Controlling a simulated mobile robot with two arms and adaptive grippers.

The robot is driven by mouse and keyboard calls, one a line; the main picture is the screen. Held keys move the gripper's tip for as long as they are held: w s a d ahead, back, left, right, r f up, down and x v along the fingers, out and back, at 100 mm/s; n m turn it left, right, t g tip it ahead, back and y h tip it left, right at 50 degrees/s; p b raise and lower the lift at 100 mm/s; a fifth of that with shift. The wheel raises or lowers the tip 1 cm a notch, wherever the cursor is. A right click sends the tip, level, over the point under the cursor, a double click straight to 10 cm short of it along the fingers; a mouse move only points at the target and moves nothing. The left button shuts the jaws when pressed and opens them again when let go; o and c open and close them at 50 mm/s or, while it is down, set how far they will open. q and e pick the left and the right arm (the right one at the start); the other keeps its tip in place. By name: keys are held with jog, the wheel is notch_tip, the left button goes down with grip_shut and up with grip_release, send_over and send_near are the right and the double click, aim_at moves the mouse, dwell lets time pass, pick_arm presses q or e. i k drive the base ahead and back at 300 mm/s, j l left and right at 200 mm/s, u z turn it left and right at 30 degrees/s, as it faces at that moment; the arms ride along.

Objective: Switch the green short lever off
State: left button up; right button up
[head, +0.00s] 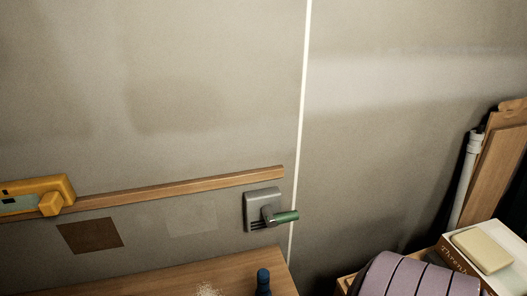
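The green short lever (286,217) sticks out to the right from a grey wall-mounted plate (262,203), roughly level and tilted slightly up at its outer end. The plate is fixed to the grey wall near the right end of a wooden rail. Nothing covers the lever. Neither my left nor my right gripper shows in the head view.
A wooden rail (165,194) runs along the wall to a yellow device (42,192) at the left. Below is a wooden tabletop (160,285) with a dark blue bottle (263,283). A purple ribbed object (410,280) and a box (462,255) stand lower right.

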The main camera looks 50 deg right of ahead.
aim_at(272, 220)
jog(key=k+j, duration=0.1)
jog(key=k+j+z, duration=0.1)
jog(key=z, duration=0.3)
jog(key=k+j+z, duration=0.1)
jog(key=z, duration=0.3)
jog(key=k+z, duration=0.1)
jog(key=z, duration=0.3)
jog(key=k+z, duration=0.1)
jog(key=z, duration=0.3)
jog(key=i, duration=0.45)
jog(key=j, duration=0.25)
jog(key=u, duration=0.4)
jog(key=i+l, duration=0.05)
